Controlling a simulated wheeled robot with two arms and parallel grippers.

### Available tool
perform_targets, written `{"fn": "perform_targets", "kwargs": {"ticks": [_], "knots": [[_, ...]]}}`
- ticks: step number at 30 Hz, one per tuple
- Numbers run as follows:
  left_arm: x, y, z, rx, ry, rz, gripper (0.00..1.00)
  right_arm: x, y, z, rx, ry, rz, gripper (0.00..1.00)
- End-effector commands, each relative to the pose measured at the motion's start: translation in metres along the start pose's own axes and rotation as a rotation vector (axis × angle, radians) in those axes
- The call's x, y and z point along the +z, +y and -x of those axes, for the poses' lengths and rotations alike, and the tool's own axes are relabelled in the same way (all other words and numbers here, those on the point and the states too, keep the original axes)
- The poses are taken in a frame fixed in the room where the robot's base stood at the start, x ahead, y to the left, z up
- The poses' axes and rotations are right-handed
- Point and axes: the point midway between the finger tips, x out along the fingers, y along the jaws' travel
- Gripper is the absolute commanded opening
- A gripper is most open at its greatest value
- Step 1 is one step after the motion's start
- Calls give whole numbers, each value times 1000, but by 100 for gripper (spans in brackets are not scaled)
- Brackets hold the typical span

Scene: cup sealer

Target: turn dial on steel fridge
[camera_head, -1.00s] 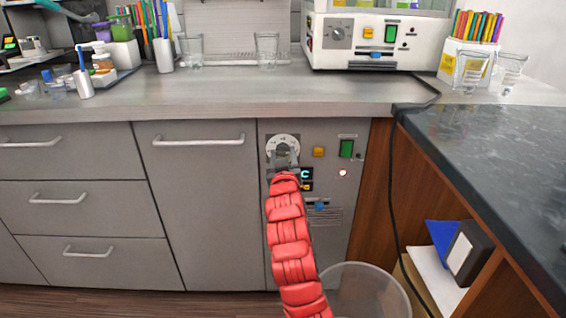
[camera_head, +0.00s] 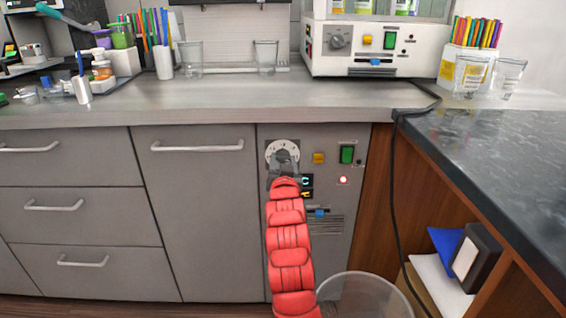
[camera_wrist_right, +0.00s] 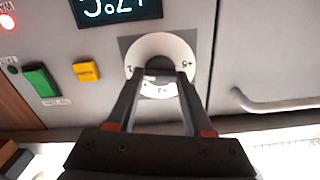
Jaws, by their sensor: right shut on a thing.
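The steel fridge (camera_head: 335,225) is the grey panel under the counter, right of the drawers. Its dial (camera_head: 282,151) has a white numbered ring near the panel's top left. My right gripper (camera_head: 284,160) reaches up to it from below and is shut on the dial's knob. In the right wrist view the white dial ring (camera_wrist_right: 187,58) shows, and the fingers of the right gripper (camera_wrist_right: 159,80) stand on either side of its middle. The knob is partly hidden there. My left gripper is not in view.
A yellow button (camera_head: 319,158), green switch (camera_head: 347,154) and lit red lamp (camera_head: 343,180) sit right of the dial. A clear bin (camera_head: 362,296) stands below. A black cable (camera_head: 392,200) hangs at the right. A similar dial (camera_head: 338,40) is on the white machine above.

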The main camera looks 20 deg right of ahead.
Motion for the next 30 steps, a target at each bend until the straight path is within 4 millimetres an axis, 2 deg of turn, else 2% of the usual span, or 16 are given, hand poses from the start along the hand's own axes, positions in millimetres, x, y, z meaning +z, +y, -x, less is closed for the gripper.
{"fn": "perform_targets", "kwargs": {"ticks": [5,6,10,11,19,23,26,30], "knots": [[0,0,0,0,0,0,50,4,0,0,0,-8,0,0],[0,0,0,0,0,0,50,4,0,0,0,-8,0,55],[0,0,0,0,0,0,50,3,0,0,0,-5,0,78],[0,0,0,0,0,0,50,2,0,0,0,-5,0,81],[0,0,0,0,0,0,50,1,0,0,0,-2,0,81],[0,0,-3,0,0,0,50,0,-1,7,-1,-1,0,81],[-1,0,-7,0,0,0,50,-2,-1,20,-1,0,-1,81],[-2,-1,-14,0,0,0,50,-2,-2,50,-4,1,0,81]]}}
